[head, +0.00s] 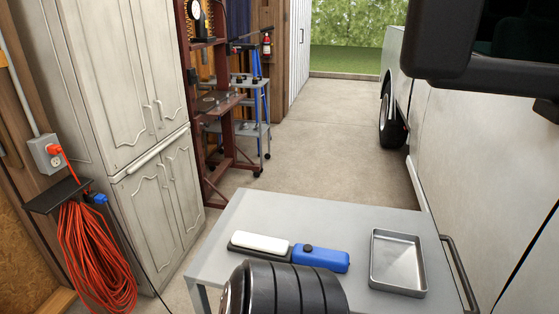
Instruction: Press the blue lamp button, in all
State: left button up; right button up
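The blue lamp (318,256) lies flat on the top of a grey cart (250,209). It has a blue body on the right and a long white light panel (260,242) with a dark edge on the left. A small dark round button (308,247) sits on the upper face of the blue part, near where it joins the panel. Nothing covers the button in this view. Neither my left nor my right gripper is in view.
A dark ribbed cylindrical shape (297,289) fills the bottom centre, just in front of the lamp. An empty metal tray (375,267) lies on the cart's right. A truck (465,170) stands right, cabinets (110,90) left. Concrete floor behind the cart is clear.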

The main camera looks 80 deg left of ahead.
aim_at(306, 248)
jog(key=u, duration=2.65)
